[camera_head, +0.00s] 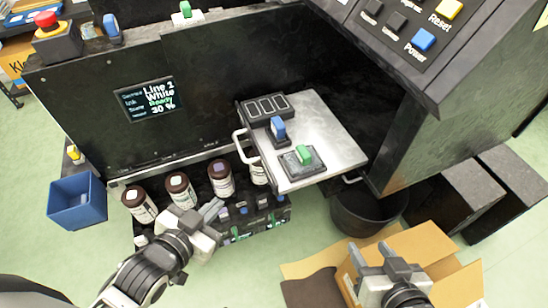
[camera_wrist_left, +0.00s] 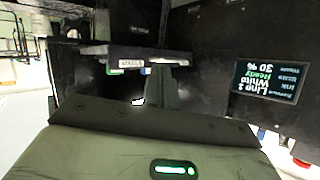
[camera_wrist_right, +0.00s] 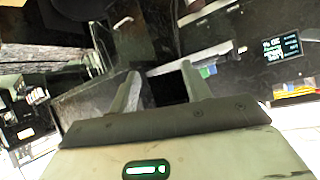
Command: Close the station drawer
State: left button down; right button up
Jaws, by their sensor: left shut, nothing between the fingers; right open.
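The station drawer (camera_head: 330,135) is pulled out of the dark station in the head view, with a light metal top and a pale handle (camera_head: 242,143) on its left front edge. On it are a dark slotted block, a blue switch (camera_head: 278,127) and a green switch (camera_head: 304,155). My left gripper (camera_head: 216,210) is shut and empty, below and left of the drawer, near the bottles and apart from the handle. The drawer's edge also seems to show in the left wrist view (camera_wrist_left: 135,55). My right gripper (camera_head: 372,250) is open and empty, over the cardboard box, below and right of the drawer.
Several brown bottles (camera_head: 180,190) stand in a row left of the drawer, by a dark rack (camera_head: 250,218). A black bin (camera_head: 370,210) and an open cardboard box (camera_head: 440,255) stand below. A screen (camera_head: 149,99) reads Line 1 White.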

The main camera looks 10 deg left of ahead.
pick_arm(q)
jog(key=w+a+f+m+t+h+b, duration=0.2)
jog(key=w+a+m+t+h+b, duration=0.15)
jog(key=a+m+b, duration=0.3)
jog(key=m+g+h+b, duration=0.8)
jog(key=m+b, duration=0.4)
jog(key=m, duration=0.6)
send_near(266, 171)
jog(key=shift+t+h, duration=0.35)
jog(key=shift+t, duration=0.3)
jog(key=x, duration=0.3)
jog(key=f+x, duration=0.1)
jog(key=x, duration=0.1)
jog(key=shift+s+d, duration=0.1)
jog(key=shift+d, duration=0.15)
jog(key=shift+w+d, duration=0.4)
jog(key=shift+d, duration=0.2)
pick_arm(e)
jog(key=a+f+t+y, duration=0.2)
jog(key=a+f, duration=0.3)
jog(key=f, duration=0.4)
jog(key=shift+w+f+y, duration=0.15)
jog(key=shift+w+y, duration=0.25)
jog(key=shift+y, duration=0.3)
